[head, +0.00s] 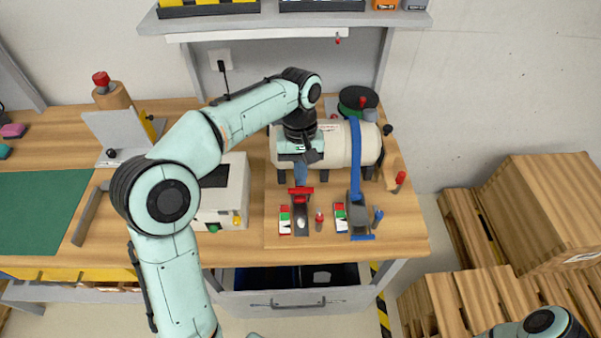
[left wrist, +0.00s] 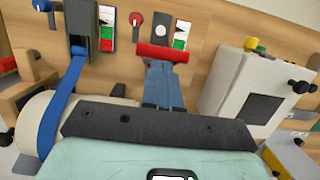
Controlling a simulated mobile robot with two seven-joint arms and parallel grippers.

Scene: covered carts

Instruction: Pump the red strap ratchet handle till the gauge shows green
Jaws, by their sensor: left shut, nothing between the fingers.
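The red ratchet handle (head: 301,190) is a red crossbar on a dark ratchet (head: 301,215) at the bench's front, before a cream tank (head: 340,148). It also shows in the left wrist view (left wrist: 163,53). My left gripper (head: 300,182) reaches down over the tank, shut and empty, its tips right beside the bar; I cannot tell whether they touch. The fingers show in the left wrist view (left wrist: 160,66). The gauge (head: 285,220) left of the ratchet has red, green and white bands; its reading is too small to tell. The red strap is hidden. My right gripper is out of view.
A blue strap (head: 356,150) crosses the tank to a second ratchet (head: 358,215) with its own gauge (head: 341,217). A small red knob (head: 319,217) stands between the ratchets. A white box (head: 222,195) is left of them. Wooden crates (head: 550,210) stand at the right.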

